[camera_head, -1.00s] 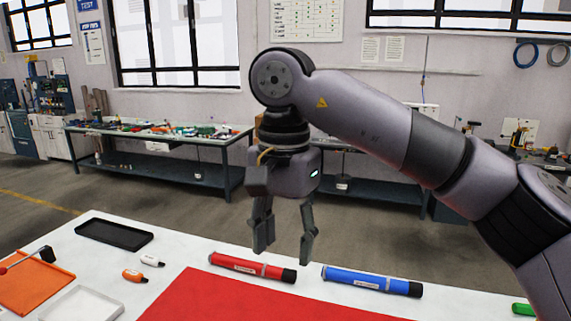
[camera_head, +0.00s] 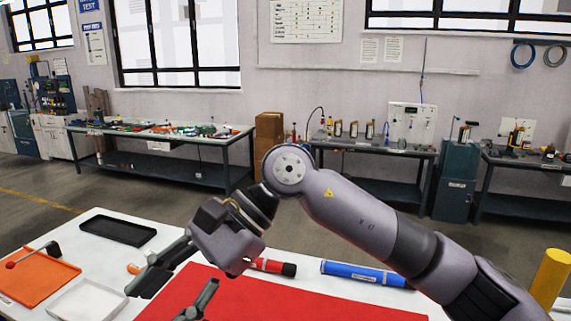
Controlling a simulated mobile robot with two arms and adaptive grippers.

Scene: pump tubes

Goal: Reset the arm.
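My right arm comes in from the right, and its gripper (camera_head: 160,304) hangs low over the left part of the table, tilted down and to the left. Its fingers are spread apart and nothing shows between them. A red tube (camera_head: 272,266) with a black end lies behind the gripper, its left part hidden. A blue tube (camera_head: 350,272) with a black end lies to the right of it, partly covered by my arm. My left gripper is not in view.
A red mat (camera_head: 300,306) lies at the front of the white table. A black tray (camera_head: 118,231), an orange tray (camera_head: 45,286) with a tool across it and a white tray (camera_head: 85,302) are at left. An orange marker (camera_head: 134,268) shows partly. A yellow cylinder (camera_head: 550,275) stands at right.

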